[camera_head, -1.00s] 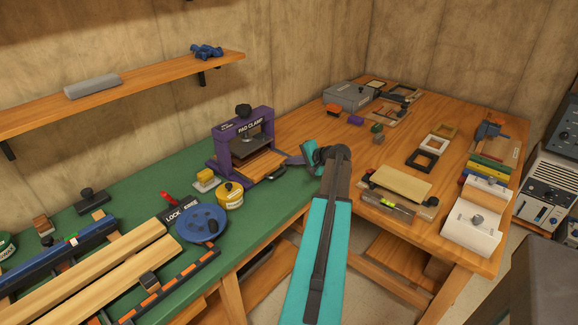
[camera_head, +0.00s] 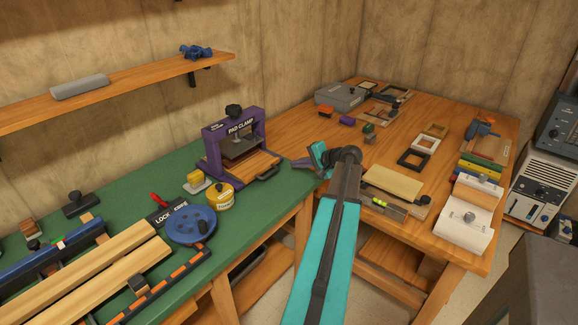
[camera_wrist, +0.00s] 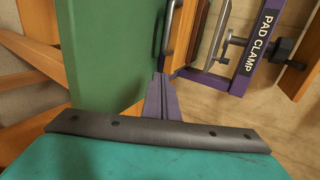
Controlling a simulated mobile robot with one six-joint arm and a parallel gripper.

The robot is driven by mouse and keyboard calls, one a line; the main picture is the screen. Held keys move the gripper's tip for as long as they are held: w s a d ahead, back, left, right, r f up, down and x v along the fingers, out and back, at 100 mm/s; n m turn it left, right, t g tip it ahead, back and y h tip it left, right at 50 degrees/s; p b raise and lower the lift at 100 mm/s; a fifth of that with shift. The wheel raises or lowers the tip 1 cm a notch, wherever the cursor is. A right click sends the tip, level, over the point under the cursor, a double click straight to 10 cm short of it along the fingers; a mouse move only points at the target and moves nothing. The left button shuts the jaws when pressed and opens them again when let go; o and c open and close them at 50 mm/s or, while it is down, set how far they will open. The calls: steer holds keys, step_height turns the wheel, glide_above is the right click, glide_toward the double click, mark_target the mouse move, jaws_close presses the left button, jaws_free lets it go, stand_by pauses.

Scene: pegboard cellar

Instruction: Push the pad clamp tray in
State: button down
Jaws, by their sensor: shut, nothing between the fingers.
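The purple pad clamp (camera_head: 207,150) stands on the green bench mat, with a black knob on top. Its wooden tray (camera_head: 253,166) sticks out at the front, with a dark handle (camera_head: 268,174) at its outer end. My gripper (camera_head: 296,163) is shut and empty, to the right of the handle and apart from it in the head view. In the wrist view, my shut fingers (camera_wrist: 161,90) point towards the bench. The tray's wooden edge (camera_wrist: 182,38) and the handle (camera_wrist: 168,30) show just beyond the fingertips. Whether the fingertips touch the handle I cannot tell there.
A yellow tin (camera_head: 219,197) and a blue disc (camera_head: 191,226) lie left of the clamp on the green mat (camera_head: 245,211). A wooden bench (camera_head: 300,137) with frames and tools adjoins at right. A shelf (camera_head: 130,85) hangs on the wall behind.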

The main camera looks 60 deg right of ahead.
steer(key=v, duration=0.6)
steer(key=shift+b, duration=0.4)
steer(key=shift+s, duration=0.1)
